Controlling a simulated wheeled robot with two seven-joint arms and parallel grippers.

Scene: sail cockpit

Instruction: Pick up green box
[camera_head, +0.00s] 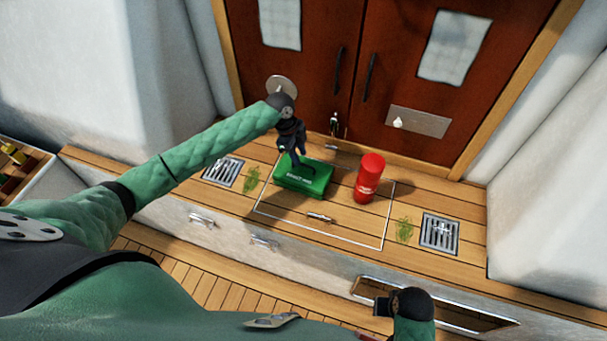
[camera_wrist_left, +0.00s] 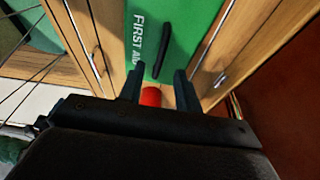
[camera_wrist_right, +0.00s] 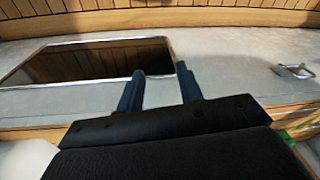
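The green box (camera_head: 311,181), marked as first aid, stands on the wooden deck with a black handle (camera_wrist_left: 175,45) on its top. My left gripper (camera_head: 296,157) is over the box, fingers pointing down at it. In the left wrist view its two fingers (camera_wrist_left: 157,78) are apart, with the near end of the handle showing between them; whether they touch it I cannot tell. The box (camera_wrist_left: 200,20) fills the upper middle there. My right gripper (camera_head: 380,306) is low at the front, away from the box; its fingers (camera_wrist_right: 160,78) are apart and empty.
A red cylinder (camera_head: 369,178) stands right of the box, close to it. Metal grates (camera_head: 440,232) lie flush in the deck on both sides. Brown double doors (camera_head: 350,80) close off the back, and white walls flank the deck. A recessed opening (camera_wrist_right: 95,62) lies in front of my right gripper.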

